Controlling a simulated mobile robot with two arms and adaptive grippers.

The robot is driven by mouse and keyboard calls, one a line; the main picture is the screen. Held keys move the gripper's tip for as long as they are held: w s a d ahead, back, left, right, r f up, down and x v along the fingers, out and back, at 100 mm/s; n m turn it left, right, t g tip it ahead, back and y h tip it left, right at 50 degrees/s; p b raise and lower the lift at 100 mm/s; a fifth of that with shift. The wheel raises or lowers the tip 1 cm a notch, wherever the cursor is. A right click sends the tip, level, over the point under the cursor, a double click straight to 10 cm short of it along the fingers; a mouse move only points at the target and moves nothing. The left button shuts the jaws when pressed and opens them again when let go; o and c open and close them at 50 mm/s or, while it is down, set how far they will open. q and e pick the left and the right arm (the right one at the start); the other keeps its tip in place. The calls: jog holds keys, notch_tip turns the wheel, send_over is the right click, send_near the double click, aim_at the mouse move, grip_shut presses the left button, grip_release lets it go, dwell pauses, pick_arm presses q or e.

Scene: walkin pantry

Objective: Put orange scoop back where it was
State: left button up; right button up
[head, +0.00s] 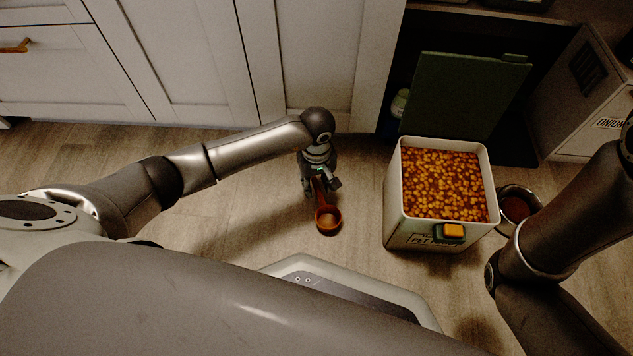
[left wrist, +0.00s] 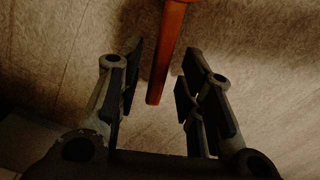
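The orange scoop (head: 328,218) is over the wood floor in front of the white cabinets, left of the open bin. Its round cup points toward me and its handle runs back to my left gripper (head: 320,187). In the left wrist view the scoop's handle (left wrist: 168,50) lies between the two fingers of my left gripper (left wrist: 157,85), with a gap on each side. The fingers are open and apart from the handle. I cannot tell whether the handle is level with the fingertips or beyond them. My right gripper is out of view.
A white bin (head: 396,215) full of orange-brown pellets stands open, with an orange-and-green latch (head: 453,231) in front. A green panel (head: 462,95) stands upright behind it. A metal bowl (head: 508,220) and my right arm are right of the bin. An onion box (head: 580,105) sits farther right.

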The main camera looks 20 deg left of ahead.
pick_arm(q)
notch_tip(320, 180, up, 10)
jog(key=p, duration=0.5)
jog(key=shift+r+p, duration=0.15)
jog(key=shift+p, duration=0.15)
